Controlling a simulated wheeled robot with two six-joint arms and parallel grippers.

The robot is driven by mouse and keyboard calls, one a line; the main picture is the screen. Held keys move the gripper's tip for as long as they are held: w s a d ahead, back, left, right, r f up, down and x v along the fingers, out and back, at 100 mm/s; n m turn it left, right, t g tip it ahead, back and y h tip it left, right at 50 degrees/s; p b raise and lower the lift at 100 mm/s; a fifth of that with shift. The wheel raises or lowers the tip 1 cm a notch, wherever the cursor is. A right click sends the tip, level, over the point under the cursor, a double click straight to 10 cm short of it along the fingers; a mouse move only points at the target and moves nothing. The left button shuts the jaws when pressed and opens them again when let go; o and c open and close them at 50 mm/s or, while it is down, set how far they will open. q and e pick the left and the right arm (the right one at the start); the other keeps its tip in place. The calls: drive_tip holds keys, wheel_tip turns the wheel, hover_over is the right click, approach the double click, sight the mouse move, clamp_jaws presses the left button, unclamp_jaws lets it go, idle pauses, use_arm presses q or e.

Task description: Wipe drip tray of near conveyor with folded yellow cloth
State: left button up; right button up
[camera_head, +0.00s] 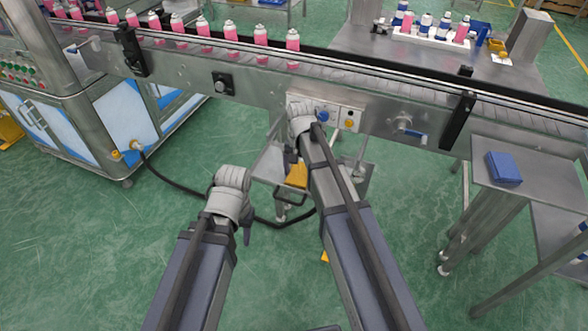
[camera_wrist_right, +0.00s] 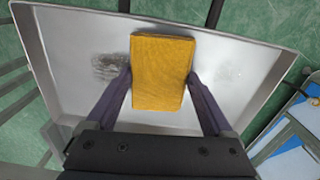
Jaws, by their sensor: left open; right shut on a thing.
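The folded yellow cloth (camera_wrist_right: 162,72) is held between the two fingers of my right gripper (camera_wrist_right: 160,80), over the metal drip tray (camera_wrist_right: 75,22). I cannot tell whether the cloth touches the tray floor. In the head view the cloth (camera_head: 297,175) and the tray (camera_head: 265,163) show below the near conveyor (camera_head: 270,85), partly hidden by my right arm. My left gripper (camera_head: 247,236) is open and empty, over the floor to the left.
Pink cans (camera_head: 230,30) stand in a row on the conveyor. A black hose (camera_head: 185,188) runs from the machine at left toward the tray stand. A side table (camera_head: 480,160) with a blue item (camera_head: 504,167) stands at right. The green floor at lower left is clear.

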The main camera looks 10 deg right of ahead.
drive_tip(key=shift+s+d, duration=0.5)
drive_tip(key=shift+d, duration=0.4)
drive_tip(key=shift+s+d, duration=0.1)
drive_tip(key=shift+s+d, duration=0.45)
drive_tip(key=shift+d, duration=0.2)
drive_tip(key=shift+s+d, duration=0.45)
drive_tip(key=shift+d, duration=0.2)
drive_tip(key=shift+d, duration=0.1)
drive_tip(key=shift+s+d, duration=0.45)
drive_tip(key=shift+d, duration=0.3)
drive_tip(key=shift+s+d, duration=0.45)
drive_tip(key=shift+d, duration=0.25)
drive_tip(key=shift+f, duration=0.1)
drive_tip(key=shift+a, duration=0.2)
